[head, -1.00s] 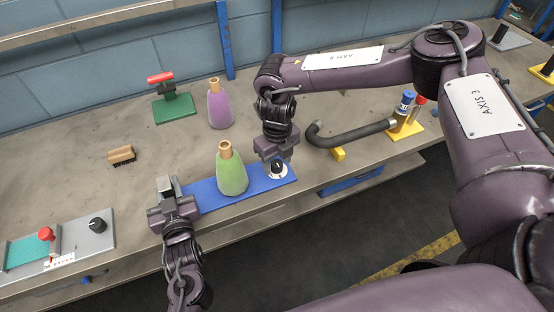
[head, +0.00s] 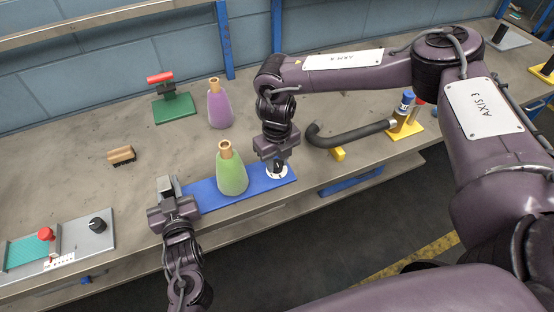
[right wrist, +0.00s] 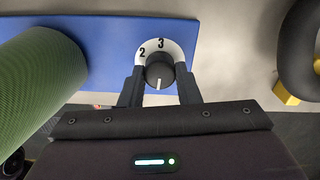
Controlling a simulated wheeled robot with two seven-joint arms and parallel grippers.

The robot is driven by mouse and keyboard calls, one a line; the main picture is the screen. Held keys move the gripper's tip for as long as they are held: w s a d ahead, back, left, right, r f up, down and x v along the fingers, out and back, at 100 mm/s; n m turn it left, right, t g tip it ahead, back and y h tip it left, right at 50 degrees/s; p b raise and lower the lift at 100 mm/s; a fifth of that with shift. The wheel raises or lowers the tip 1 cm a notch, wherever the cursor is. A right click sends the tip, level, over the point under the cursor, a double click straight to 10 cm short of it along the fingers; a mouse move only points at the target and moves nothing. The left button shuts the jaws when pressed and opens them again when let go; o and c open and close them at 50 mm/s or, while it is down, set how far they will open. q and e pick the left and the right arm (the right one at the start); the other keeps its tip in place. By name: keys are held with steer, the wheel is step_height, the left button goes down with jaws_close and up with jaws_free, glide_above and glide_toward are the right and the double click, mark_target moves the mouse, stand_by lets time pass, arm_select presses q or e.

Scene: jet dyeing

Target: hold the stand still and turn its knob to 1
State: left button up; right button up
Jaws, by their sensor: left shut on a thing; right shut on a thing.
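The stand is a long blue plate (head: 210,193) near the bench's front edge. A green cone (head: 232,172) stands on it. A black knob (right wrist: 159,70) with a white pointer line sits on a white dial at the stand's right end. The dial shows 2 and 3 in the right wrist view; no 1 is visible. The pointer faces down in that picture, away from both figures. My right gripper (head: 277,162) is shut on the knob, one finger on each side. My left gripper (head: 170,186) is shut on the stand's left end; its fingertips are partly hidden.
A purple cone (head: 219,104) and a green stand with a red handle (head: 172,105) are behind. A brush (head: 121,156) lies left. A grey plate with another knob (head: 97,224) is front left. A dark bent hose (head: 350,136) lies right of my right gripper.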

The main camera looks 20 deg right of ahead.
mark_target(277, 163)
steer(key=m, duration=0.5)
steer(key=shift+m, duration=0.4)
steer(key=m, duration=0.4)
steer(key=shift+m, duration=0.4)
steer(key=shift+w, duration=0.1)
steer(key=o, duration=1)
steer(key=shift+r, duration=0.1)
step_height(277, 163, up, 12)
steer(key=shift+f, duration=0.1)
